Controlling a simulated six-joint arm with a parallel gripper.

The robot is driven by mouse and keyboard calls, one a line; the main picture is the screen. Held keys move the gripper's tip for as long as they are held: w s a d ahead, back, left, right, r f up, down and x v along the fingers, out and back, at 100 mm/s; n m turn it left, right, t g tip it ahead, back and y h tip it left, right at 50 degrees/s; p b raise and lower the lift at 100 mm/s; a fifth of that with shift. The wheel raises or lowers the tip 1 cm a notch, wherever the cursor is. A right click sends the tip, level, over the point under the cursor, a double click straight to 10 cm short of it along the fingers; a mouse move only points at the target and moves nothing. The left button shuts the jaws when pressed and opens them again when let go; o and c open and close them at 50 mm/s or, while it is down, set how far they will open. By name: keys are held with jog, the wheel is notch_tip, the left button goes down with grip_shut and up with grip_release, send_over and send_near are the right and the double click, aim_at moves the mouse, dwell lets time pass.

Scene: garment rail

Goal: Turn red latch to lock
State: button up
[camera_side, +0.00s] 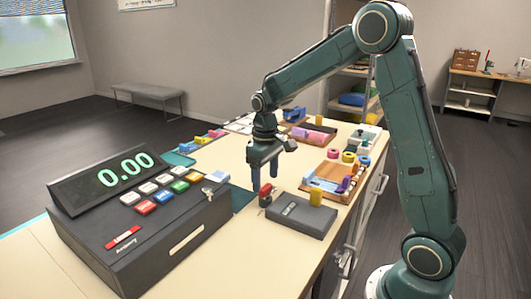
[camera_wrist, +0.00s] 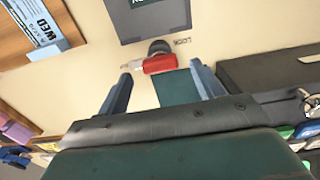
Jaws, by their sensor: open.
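The red latch (camera_side: 265,196) is a small red handle on a dark round pivot, at the near left end of a dark grey box (camera_side: 300,218). In the wrist view the red latch (camera_wrist: 160,64) lies crosswise beyond my fingertips, beside the box (camera_wrist: 150,18), and small lettering reading "LOCK" (camera_wrist: 183,41) is right of the pivot. My gripper (camera_side: 264,183) points down close to the latch, and in the side view its fingers overlap the latch's upper area. In the wrist view my gripper (camera_wrist: 160,72) is open with nothing between its fingers. I cannot tell whether a finger touches the latch.
A cash register (camera_side: 150,215) showing 0.00 stands left of the latch. A dark teal mat (camera_wrist: 173,88) lies under my gripper. Bare counter surrounds the latch.

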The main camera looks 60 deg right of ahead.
aim_at(268, 190)
jog(key=shift+f, duration=1.35)
jog(key=c, duration=1)
